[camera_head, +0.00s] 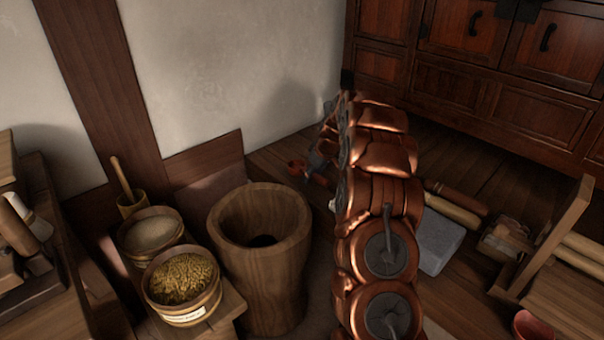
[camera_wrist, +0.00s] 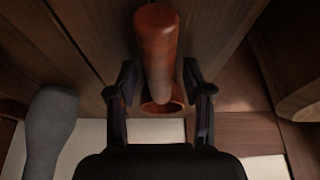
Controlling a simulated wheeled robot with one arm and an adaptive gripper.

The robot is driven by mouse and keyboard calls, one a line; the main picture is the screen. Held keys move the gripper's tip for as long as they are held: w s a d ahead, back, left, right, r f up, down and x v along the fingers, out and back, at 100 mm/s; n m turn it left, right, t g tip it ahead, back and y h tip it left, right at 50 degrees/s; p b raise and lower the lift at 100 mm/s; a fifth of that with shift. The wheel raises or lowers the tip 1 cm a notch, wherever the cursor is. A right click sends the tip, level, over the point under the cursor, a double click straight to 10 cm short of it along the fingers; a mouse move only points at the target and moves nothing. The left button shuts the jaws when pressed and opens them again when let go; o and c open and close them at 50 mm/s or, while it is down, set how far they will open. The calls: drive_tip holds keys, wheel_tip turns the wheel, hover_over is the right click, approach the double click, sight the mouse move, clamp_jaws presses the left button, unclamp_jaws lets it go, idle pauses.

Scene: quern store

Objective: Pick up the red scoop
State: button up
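The red scoop (camera_wrist: 156,45) is in the middle of the wrist view, its thick rounded handle toward the top of the picture and its hollow round end (camera_wrist: 163,108) lower, between my fingers. My gripper (camera_wrist: 160,98) is open, one finger on each side of the scoop, with a gap showing on both sides. I cannot tell how far the scoop is from the fingertips in depth.
A grey rounded object (camera_wrist: 51,130) lies left of my gripper in the wrist view. A wooden mortar (camera_head: 260,245) stands left of my arm, beside tubs of grain (camera_head: 184,284). A grey block (camera_head: 438,240) and a wooden cabinet (camera_head: 480,85) are to the right.

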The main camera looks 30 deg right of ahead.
clamp_jaws()
drive_tip(key=shift+r, duration=0.15)
idle(0.4)
